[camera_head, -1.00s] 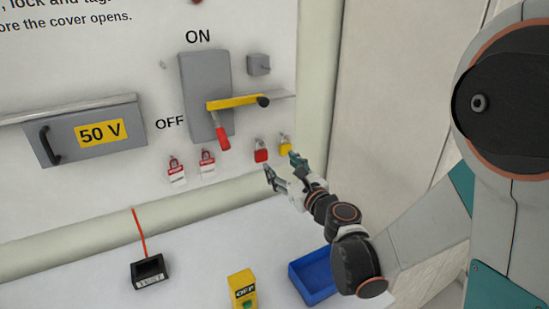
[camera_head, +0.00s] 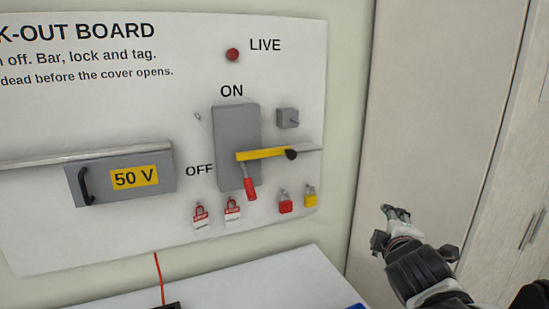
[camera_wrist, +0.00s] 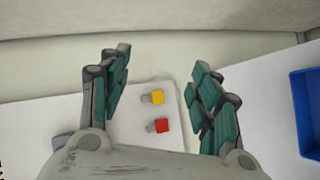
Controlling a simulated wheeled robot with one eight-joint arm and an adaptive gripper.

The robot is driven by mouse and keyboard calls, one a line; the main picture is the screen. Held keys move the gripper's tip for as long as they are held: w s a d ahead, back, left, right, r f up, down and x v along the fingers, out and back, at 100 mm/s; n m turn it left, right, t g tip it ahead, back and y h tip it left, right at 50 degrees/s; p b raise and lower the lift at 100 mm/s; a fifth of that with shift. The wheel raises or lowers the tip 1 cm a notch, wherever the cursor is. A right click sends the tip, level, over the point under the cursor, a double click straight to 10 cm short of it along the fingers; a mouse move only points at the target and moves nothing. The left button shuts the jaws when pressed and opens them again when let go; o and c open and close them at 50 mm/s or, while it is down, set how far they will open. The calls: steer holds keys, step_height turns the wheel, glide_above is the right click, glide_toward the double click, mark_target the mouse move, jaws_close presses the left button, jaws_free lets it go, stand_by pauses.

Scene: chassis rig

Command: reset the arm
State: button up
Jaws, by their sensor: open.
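My gripper (camera_head: 390,227) is at the right of the head view, to the right of the lock-out board (camera_head: 60,235) and apart from it. In the wrist view its two teal-padded fingers (camera_wrist: 160,90) are spread wide, with nothing between the pads. Beyond them, a yellow padlock (camera_wrist: 157,97) and a red padlock (camera_wrist: 162,125) show on the board. In the head view the red padlock (camera_head: 285,205) and yellow padlock (camera_head: 310,200) hang at the board's lower right.
A grey switch box (camera_head: 230,130) has a red handle (camera_head: 250,188) pointing down and a yellow bar (camera_head: 262,154) across it. Two red-and-white tags (camera_head: 201,217) hang below. A grey cover marked 50 V (camera_head: 120,180) is at left. A blue bin (camera_wrist: 303,100) is in the wrist view.

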steer(key=s+a+f+m+g+y, duration=0.1)
steer(key=s+a+f+m+g, duration=0.1)
steer(key=s+m, duration=0.4)
steer(key=s+a+f+m+g+y, duration=0.2)
steer(key=s+f+m, duration=0.4)
steer(key=s, duration=0.6)
steer(key=a+m+g, duration=0.1)
steer(key=g, duration=0.1)
steer(key=shift+f+g, duration=0.2)
steer(key=shift+g, duration=0.1)
